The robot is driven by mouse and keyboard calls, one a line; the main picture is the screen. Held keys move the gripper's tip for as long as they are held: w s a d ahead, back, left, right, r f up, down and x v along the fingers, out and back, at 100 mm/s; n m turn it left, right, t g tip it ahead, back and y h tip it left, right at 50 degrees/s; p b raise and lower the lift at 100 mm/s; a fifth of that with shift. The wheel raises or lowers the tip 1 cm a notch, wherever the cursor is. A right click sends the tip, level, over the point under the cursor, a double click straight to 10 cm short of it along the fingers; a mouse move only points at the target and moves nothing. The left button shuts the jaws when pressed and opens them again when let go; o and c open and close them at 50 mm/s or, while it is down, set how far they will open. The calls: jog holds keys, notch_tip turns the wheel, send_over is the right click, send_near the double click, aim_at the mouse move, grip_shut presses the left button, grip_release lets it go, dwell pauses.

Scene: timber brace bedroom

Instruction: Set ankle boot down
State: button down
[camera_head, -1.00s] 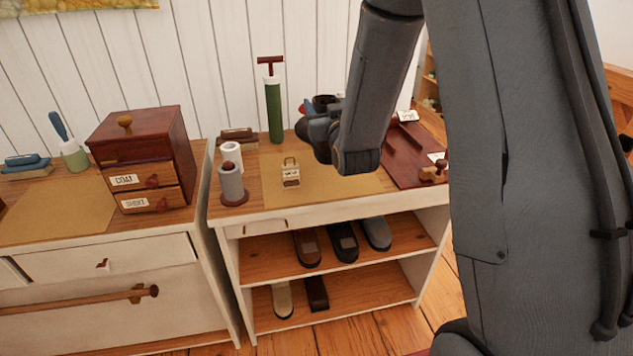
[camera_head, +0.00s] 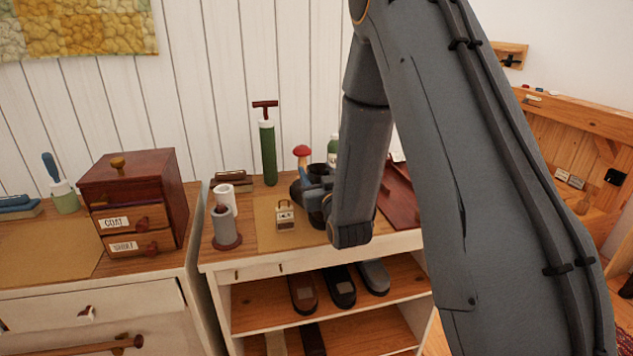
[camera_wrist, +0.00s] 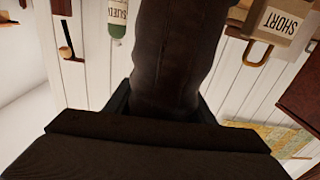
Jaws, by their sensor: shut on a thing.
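My gripper (camera_head: 318,188) is over the right bench top, partly hidden behind my arm. It is shut on the dark ankle boot (camera_head: 316,212), just right of the small cream box with a handle (camera_head: 285,216). In the wrist view the dark brown boot (camera_wrist: 175,55) fills the middle, its shaft between the two fingers (camera_wrist: 165,105). The tan mat (camera_head: 268,212) lies on the bench below and beside the boot. I cannot tell whether the boot's sole touches the mat.
A grey cylinder on a round base (camera_head: 225,228), a white roll (camera_head: 226,196) and a green pump (camera_head: 268,155) stand at left and back. A red-capped item (camera_head: 302,153) and green bottle (camera_head: 333,150) stand behind. Shoes (camera_head: 340,288) fill the shelf below.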

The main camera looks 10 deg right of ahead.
jog(key=shift+f, duration=1.25)
jog(key=shift+f, duration=0.2)
jog(key=c, duration=0.8)
grip_release()
